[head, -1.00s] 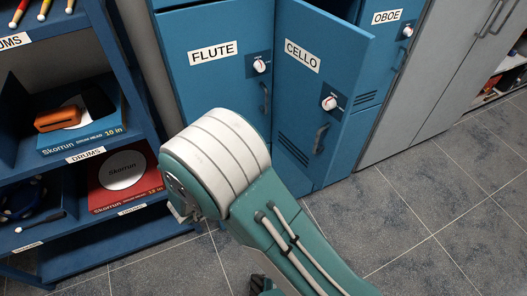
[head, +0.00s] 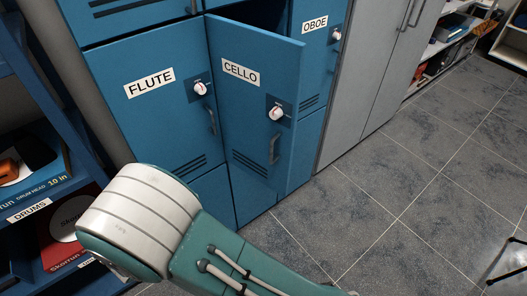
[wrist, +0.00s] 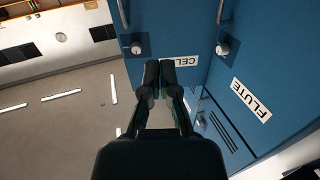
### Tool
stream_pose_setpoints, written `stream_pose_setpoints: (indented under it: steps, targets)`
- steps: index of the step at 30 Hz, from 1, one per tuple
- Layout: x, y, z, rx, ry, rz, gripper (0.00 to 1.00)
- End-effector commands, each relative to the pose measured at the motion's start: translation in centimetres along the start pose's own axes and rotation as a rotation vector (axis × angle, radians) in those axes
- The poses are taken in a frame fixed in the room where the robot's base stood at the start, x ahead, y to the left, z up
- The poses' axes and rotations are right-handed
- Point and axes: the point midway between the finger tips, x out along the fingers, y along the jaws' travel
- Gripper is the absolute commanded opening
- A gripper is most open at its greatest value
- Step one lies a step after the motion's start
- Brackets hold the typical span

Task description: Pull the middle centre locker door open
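The middle centre locker door, labelled CELLO (head: 250,110), is blue with a white dial and a grey handle (head: 274,149). It stands ajar in the head view, its right edge swung out from the cabinet, with a dark gap above its top edge. In the wrist view the CELLO door (wrist: 178,30) appears upside down, with its dial (wrist: 136,47) left of my fingers. My gripper (wrist: 159,74) overlaps part of the CELLO label; its two fingers are together with nothing seen between them. In the head view my gripper is out of sight and my arm crosses the lower left.
The FLUTE door (head: 150,115) is closed, left of the CELLO door. The OBOE door (head: 318,60) is to its right, partly hidden by it. A blue drum shelf (head: 75,130) stands at the left and a grey cupboard (head: 370,70) at the right.

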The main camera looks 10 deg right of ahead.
Motion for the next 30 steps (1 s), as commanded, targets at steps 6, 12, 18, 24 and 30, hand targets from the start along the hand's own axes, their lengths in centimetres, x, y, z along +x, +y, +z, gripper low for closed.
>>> stream_pose_setpoints:
  steps: [6, 12, 18, 24, 30]
  targets:
    - [5.3, -3.6, -3.8, 0.166, -0.192, -0.173, 0.00]
    - [9.6, -6.1, -9.2, 0.298, -0.373, -0.415, 0.00]
    - [11.7, -5.7, -14.7, 0.338, -0.509, -0.649, 0.00]
    - [12.3, -1.9, -18.9, 0.270, -0.616, -0.838, 0.00]
    - [12.0, 4.8, -20.6, 0.104, -0.727, -0.932, 0.00]
